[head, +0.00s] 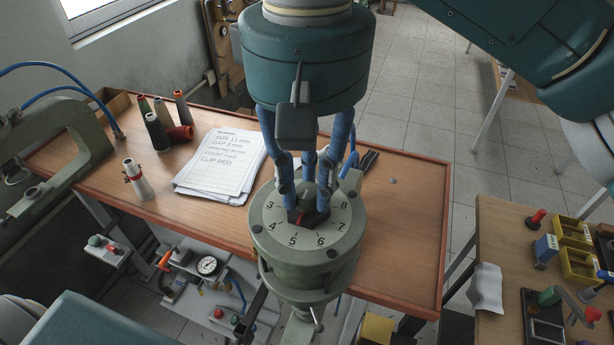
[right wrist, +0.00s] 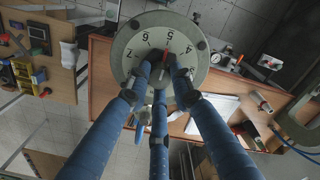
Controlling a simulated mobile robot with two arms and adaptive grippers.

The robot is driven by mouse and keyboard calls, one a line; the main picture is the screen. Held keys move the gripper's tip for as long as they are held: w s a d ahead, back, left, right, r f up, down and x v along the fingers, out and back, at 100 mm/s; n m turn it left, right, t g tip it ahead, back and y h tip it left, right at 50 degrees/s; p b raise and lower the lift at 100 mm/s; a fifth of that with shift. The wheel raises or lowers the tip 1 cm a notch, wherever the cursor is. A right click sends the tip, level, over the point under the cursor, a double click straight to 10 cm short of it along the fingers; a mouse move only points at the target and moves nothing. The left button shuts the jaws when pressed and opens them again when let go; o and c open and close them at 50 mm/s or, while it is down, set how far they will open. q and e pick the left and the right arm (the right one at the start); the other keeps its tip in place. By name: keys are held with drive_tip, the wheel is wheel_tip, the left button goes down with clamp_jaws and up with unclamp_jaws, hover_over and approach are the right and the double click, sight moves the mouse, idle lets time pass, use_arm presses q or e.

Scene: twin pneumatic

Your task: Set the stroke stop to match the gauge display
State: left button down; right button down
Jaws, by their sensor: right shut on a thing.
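The stroke stop is a grey-green round dial (head: 262,240) with numbers from 3 to 8 visible around its face. It also shows in the right wrist view (right wrist: 122,50). A dark knob (head: 310,218) with a red pointer mark sits at its centre. The red mark (right wrist: 167,53) points roughly at 5. My right gripper (head: 308,200) comes down from above with its blue fingers shut around the knob, hiding much of it. A small round pressure gauge (head: 207,265) sits on the lower panel at left; its reading is too small to tell. My left gripper is out of view.
A printed sheet (head: 222,165) lies on the wooden table (head: 400,230), reading "SIZE 11 mm" and "GAP 3 mm". A second bench (head: 500,240) with yellow bins (head: 577,266) is at right.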

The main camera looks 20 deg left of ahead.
sight(307, 190)
drive_tip(key=shift+r, duration=0.1)
drive_tip(key=c, duration=1.5)
unclamp_jaws()
wheel_tip(307, 190, up, 12)
drive_tip(key=shift+f, duration=0.1)
